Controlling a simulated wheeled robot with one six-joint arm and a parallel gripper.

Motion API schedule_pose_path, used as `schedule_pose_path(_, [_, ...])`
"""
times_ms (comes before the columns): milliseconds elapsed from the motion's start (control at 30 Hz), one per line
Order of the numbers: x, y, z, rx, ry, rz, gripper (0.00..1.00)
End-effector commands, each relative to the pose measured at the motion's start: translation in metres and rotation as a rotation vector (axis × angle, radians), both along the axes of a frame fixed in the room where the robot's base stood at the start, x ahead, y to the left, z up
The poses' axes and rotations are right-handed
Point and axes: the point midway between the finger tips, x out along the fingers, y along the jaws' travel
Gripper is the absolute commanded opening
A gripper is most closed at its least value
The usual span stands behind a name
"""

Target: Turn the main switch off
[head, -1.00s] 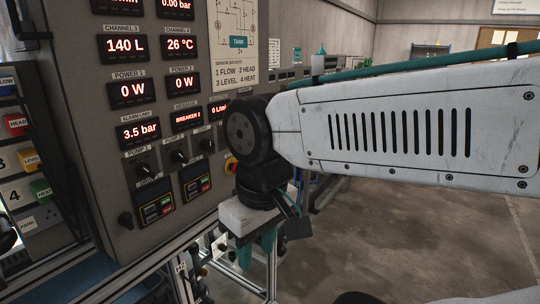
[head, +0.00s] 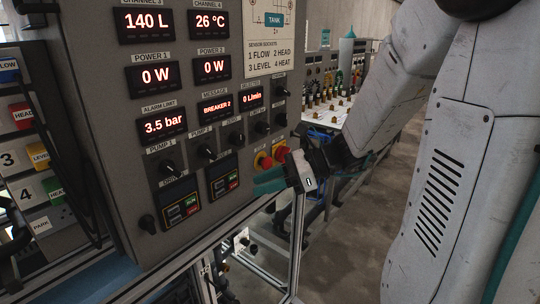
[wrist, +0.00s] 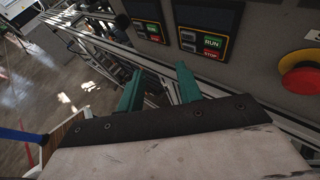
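The grey control panel (head: 130,90) fills the left of the head view. At its lower right sit a red-and-yellow stop button (head: 264,160) and another red-and-yellow control (head: 281,154); no readable label tells which is the main switch.
Two drive units (head: 179,206) with RUN and STOP keys sit left of my gripper. An aluminium frame (head: 297,235) stands below the panel. A bench with fittings (head: 340,100) is behind. Open floor (head: 355,250) lies at the right.

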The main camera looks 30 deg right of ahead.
Motion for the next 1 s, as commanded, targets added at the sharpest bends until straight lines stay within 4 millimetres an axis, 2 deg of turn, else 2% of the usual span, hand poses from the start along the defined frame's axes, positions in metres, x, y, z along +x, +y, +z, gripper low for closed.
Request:
schedule_pose_path(33, [0.019, -0.031, -0.008, 0.127, 0.062, -0.152, 0.35])
schedule_pose_path(100, [0.04, -0.071, -0.015, 0.299, 0.127, -0.342, 0.35])
schedule_pose_path(200, [0.057, -0.128, -0.028, 0.51, 0.187, -0.562, 0.35])
schedule_pose_path(300, [0.064, -0.171, -0.04, 0.664, 0.217, -0.714, 0.35])
schedule_pose_path(400, [0.065, -0.197, -0.048, 0.753, 0.23, -0.8, 0.35])
schedule_pose_path(567, [0.069, -0.209, -0.052, 0.8, 0.233, -0.841, 0.35])
schedule_pose_path(1000, [0.121, -0.188, -0.051, 0.796, 0.234, -0.835, 0.35])
